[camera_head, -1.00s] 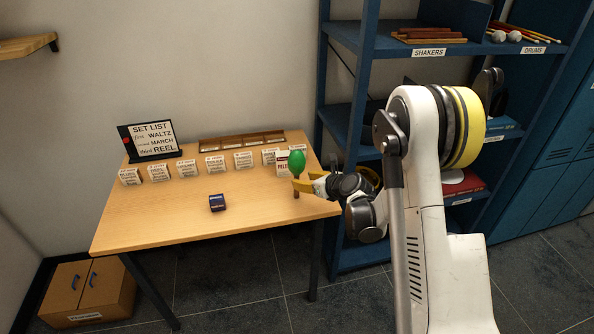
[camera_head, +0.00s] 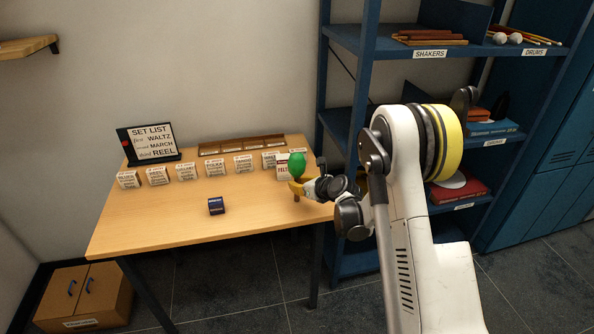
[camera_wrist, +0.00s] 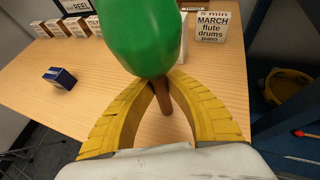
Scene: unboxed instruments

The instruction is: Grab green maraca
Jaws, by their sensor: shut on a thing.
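The green maraca has a glossy green head (camera_head: 297,165) on a brown wooden handle. It stands upright near the right end of the wooden table, head up. In the wrist view the green head (camera_wrist: 140,35) fills the top middle, and the brown handle (camera_wrist: 163,98) shows below it. My gripper (camera_head: 294,186) is at the handle just under the head. In the wrist view its two yellow fingers (camera_wrist: 158,88) close together around the handle. The lower end of the handle is partly hidden in the head view, so I cannot tell whether it touches the table.
The table (camera_head: 160,222) holds a row of white cards, a set list sign (camera_head: 152,143), a long wooden tray (camera_head: 240,144) and a small dark blue box (camera_head: 216,205). A blue shelf (camera_head: 345,190) stands close at the right. The table's front middle is clear.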

